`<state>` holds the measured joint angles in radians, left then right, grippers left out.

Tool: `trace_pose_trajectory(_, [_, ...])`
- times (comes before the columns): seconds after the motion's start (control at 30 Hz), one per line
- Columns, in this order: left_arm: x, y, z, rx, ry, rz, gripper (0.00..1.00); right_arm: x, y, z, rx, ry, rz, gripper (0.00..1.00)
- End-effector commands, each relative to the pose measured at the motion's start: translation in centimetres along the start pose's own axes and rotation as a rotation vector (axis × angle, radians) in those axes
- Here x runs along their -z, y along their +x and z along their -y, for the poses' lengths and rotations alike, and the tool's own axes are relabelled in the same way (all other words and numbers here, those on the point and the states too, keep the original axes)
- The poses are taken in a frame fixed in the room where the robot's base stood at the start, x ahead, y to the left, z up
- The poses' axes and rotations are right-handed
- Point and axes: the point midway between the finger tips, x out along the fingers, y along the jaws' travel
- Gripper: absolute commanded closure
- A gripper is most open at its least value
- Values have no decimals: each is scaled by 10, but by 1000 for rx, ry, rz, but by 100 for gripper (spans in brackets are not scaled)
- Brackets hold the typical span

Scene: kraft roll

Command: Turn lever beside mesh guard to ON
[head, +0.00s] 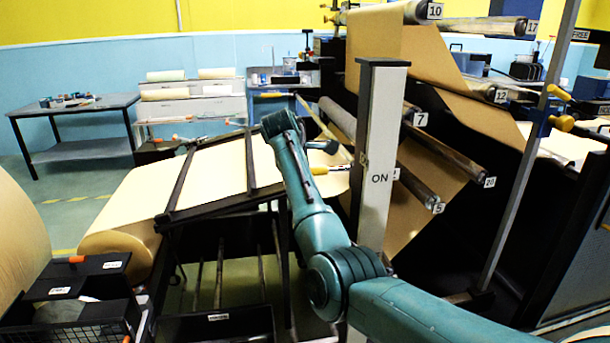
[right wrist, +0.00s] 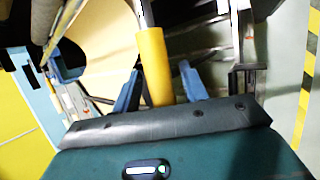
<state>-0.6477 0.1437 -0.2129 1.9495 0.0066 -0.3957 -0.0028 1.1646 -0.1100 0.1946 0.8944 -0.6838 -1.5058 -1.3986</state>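The lever's yellow handle (right wrist: 152,65) lies between the two blue fingers of my right gripper (right wrist: 160,70) in the right wrist view. The fingers are spread; the left one is close to the handle, and a gap shows on the right. I cannot tell whether either touches. In the head view a yellow handle (head: 319,170) shows beside the end of my right arm, left of a pale post (head: 377,130) with a dark top and an ON label (head: 379,179). My right fingers are hidden there behind the arm. I cannot pick out the mesh guard. My left gripper is not in view.
A roller stand with brown kraft paper (head: 420,60) and numbered rollers fills the right. A sloped table with pale paper (head: 215,170) stands left of my arm. A black caddy (head: 95,285) and a large paper roll (head: 18,240) are at the lower left. A grey side table (head: 75,105) stands behind.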

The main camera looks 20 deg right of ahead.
Motion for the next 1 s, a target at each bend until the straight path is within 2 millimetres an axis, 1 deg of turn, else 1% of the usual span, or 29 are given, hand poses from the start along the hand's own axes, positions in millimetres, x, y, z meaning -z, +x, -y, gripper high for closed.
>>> trace_pose_trajectory(0.2, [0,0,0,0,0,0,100,0,-1,1,2,-1,1,57])
trace_pose_trajectory(0.27, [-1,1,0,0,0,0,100,0,-4,1,1,-1,1,57])
trace_pose_trajectory(0.33, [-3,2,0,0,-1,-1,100,1,-12,1,0,0,1,57])
trace_pose_trajectory(0.47, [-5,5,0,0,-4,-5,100,1,-37,1,-3,0,-1,57])
trace_pose_trajectory(0.7, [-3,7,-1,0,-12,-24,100,1,-91,1,-3,-1,0,57])
trace_pose_trajectory(0.8, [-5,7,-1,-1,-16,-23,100,1,-109,1,-2,0,0,57])
trace_pose_trajectory(0.9, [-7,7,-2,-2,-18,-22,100,0,-121,0,0,0,0,57])
trace_pose_trajectory(1.0, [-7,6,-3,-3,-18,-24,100,0,-128,0,1,0,1,57])
